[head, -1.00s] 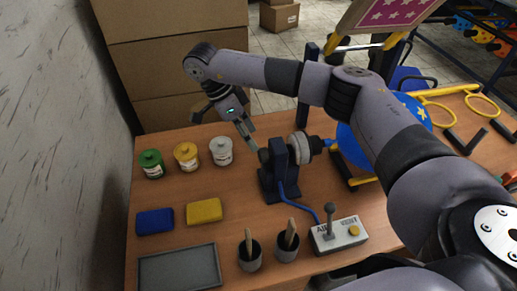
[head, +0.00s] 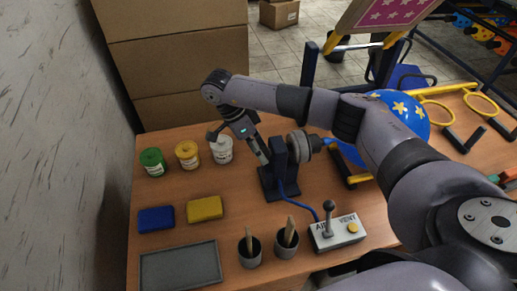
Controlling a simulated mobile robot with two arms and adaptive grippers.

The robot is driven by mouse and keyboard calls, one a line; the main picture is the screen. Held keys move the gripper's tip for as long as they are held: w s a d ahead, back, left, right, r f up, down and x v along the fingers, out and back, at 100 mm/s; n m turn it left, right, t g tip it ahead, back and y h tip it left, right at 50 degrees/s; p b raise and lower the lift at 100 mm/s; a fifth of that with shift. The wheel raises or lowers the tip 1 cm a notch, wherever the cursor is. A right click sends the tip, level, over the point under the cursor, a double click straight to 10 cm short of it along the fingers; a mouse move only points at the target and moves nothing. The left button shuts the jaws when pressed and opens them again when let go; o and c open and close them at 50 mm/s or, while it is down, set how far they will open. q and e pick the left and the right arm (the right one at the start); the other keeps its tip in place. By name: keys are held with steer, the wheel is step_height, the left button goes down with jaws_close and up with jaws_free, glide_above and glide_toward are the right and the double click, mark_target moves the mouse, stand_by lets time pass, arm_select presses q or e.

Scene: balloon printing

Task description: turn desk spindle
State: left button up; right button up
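The desk spindle is a dark blue stand (head: 280,168) on the wooden table, with a grey round hub (head: 298,145) on its right side. A blue balloon with yellow stars (head: 412,112) is to the right of the hub, partly hidden behind my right arm. My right gripper (head: 262,157) comes in from the right over the table. Its fingertips are at the left side of the spindle stand, very close to or touching it. Whether they are closed on a part of the spindle is too small to tell. My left gripper is out of view.
Green, yellow and white paint jars (head: 187,155) stand left of the gripper. Blue and yellow sponges (head: 205,208), a grey tray (head: 180,267) and two brush cups (head: 249,252) lie nearer. An air/vent lever box (head: 336,234) is at front right. Cardboard boxes (head: 185,60) stand behind.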

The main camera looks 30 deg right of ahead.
steer(key=c, duration=0.8)
steer(key=shift+c, duration=0.2)
steer(key=shift+s+f+t+b, duration=0.1)
steer(key=shift+f+t+b, duration=0.05)
steer(key=shift+t+b, duration=0.6)
steer(key=m+t+h+b, duration=0.1)
steer(key=t+b, duration=0.3)
steer(key=b, duration=0.2)
steer(key=s+m+t+h+b, duration=0.1)
steer(key=t+h+b, duration=0.1)
steer(key=t+b, duration=0.2)
steer(key=f+m+t+h+b, duration=0.1)
steer(key=t+b, duration=0.3)
steer(key=b, duration=0.5)
steer(key=shift+s+a, duration=0.25)
steer(key=shift+m+t+h+b, duration=0.4)
steer(key=shift+t+h+b, duration=0.25)
steer(key=shift+b, duration=0.45)
steer(key=shift+s, duration=0.1)
steer(key=o, duration=1.1)
steer(key=shift+r, duration=0.1)
steer(key=shift+o, duration=0.2)
